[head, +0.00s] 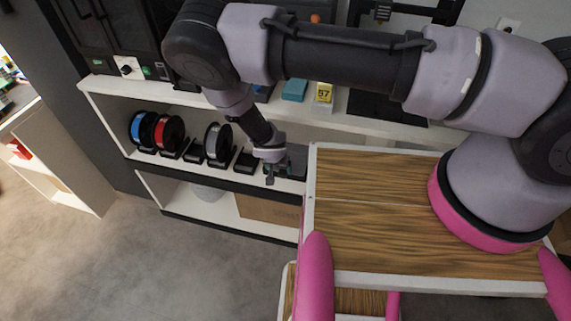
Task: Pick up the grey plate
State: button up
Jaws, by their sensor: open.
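My gripper (271,178) points down in front of the white shelf unit, near the right end of its middle shelf. It is small in the head view; its jaws are open and I see nothing held between them. I cannot clearly make out a grey plate.
The white shelf unit (105,88) holds a blue spool (137,126), a red spool (160,131) and a grey spool (212,140) on dark stands. A cardboard box (268,210) is on the bottom shelf. The floor (150,265) in front is clear.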

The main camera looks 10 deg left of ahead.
aim_at(283, 172)
jog(key=shift+w+d+x, duration=0.1)
jog(key=shift+d+x, duration=0.05)
jog(key=shift+x, duration=1.2)
jog(key=shift+w+d+x, duration=0.1)
jog(key=shift+w+x, duration=0.05)
jog(key=shift+x, duration=1.2)
jog(key=shift+r, duration=0.15)
grip_shut()
